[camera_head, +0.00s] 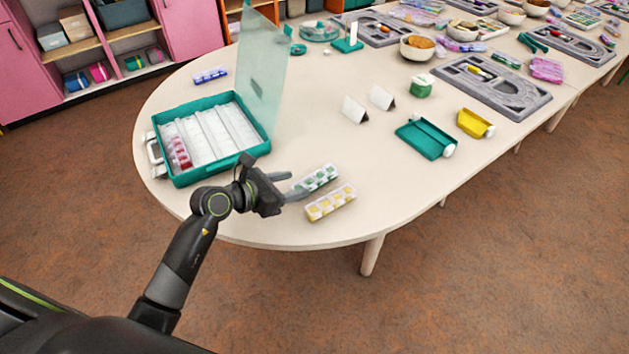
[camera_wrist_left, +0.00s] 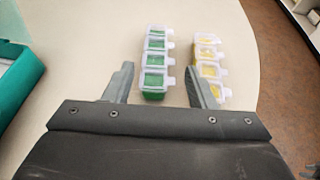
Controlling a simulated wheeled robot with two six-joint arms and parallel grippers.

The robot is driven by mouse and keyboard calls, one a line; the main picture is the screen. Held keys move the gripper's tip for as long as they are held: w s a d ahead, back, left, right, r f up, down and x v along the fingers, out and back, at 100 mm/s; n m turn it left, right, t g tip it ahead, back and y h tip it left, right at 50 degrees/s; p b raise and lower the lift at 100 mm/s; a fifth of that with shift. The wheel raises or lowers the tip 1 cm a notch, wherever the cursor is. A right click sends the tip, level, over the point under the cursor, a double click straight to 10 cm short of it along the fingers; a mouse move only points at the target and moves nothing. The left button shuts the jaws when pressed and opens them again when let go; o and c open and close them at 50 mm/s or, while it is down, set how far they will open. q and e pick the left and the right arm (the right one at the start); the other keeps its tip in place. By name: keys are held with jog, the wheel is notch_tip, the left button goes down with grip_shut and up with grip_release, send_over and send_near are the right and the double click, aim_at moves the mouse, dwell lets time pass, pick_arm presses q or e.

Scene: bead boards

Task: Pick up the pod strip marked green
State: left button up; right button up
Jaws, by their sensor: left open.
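The pod strip marked green (camera_head: 318,178) lies on the table, a row of clear-lidded pods with green in them. It also shows in the left wrist view (camera_wrist_left: 155,62). My left gripper (camera_head: 294,186) is open at the near end of this strip. In the left wrist view its two fingers (camera_wrist_left: 161,84) are spread, with the strip's near end between or just beyond them. I cannot tell whether they touch it. A pod strip with yellow (camera_head: 331,203) lies beside the green one, close to the right finger in the left wrist view (camera_wrist_left: 208,68). My right gripper is not in view.
An open teal case (camera_head: 178,183) with white compartments and a red-pink strip (camera_head: 179,153) stands left, its clear lid (camera_head: 265,75) upright. A blue strip (camera_head: 210,74) lies behind it. Teal (camera_head: 425,138) and yellow (camera_head: 475,123) trays lie right. The table's front edge is near.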

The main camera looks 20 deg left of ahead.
aim_at(310, 182)
pick_arm(q)
jog(key=x, duration=0.5)
jog(key=shift+s+a+f, duration=0.1)
jog(key=shift+s+f, duration=0.05)
jog(key=shift+f, duration=0.1)
jog(key=c, duration=0.8)
